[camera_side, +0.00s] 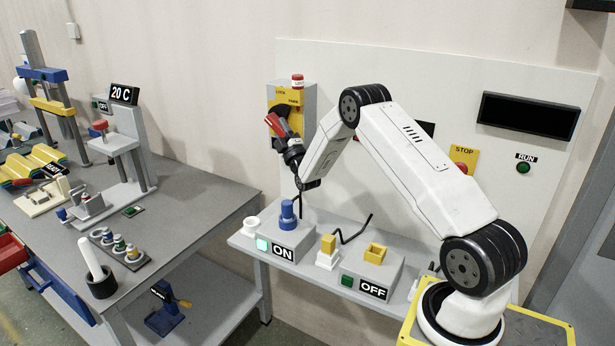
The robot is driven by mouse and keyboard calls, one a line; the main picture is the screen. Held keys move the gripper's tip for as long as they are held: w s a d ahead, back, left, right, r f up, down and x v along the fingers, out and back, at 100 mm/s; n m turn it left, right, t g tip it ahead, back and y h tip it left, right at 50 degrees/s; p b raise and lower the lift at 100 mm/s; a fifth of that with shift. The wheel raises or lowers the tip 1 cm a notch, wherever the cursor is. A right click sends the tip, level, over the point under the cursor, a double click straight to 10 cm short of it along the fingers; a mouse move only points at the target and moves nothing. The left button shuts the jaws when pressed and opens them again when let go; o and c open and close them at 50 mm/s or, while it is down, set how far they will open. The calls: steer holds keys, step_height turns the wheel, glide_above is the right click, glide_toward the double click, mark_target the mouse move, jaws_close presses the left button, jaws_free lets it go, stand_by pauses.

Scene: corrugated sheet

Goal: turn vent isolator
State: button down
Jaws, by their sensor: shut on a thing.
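The vent isolator is a grey wall box (308,97) with a yellow face plate and a black rotary part (284,108). A red-and-white cylinder (297,81) stands on top of the box. My gripper (283,138) reaches the handle from the lower right and is shut on it. The fingertips are small and partly hidden against the dark parts, so the exact contact is hard to see.
Below is a shelf with a blue plug (287,215) on a lit ON block (282,246), a yellow plug (328,245), and an OFF block (373,272). A STOP plate (463,160) is on the wall panel. A grey bench (190,210) stands at left.

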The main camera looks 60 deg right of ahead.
steer(key=shift+c, duration=1.8)
jaws_free()
steer(key=shift+s+f, duration=0.1)
steer(key=v, duration=0.7)
steer(key=shift+s+f, duration=0.15)
steer(key=shift+a, duration=0.15)
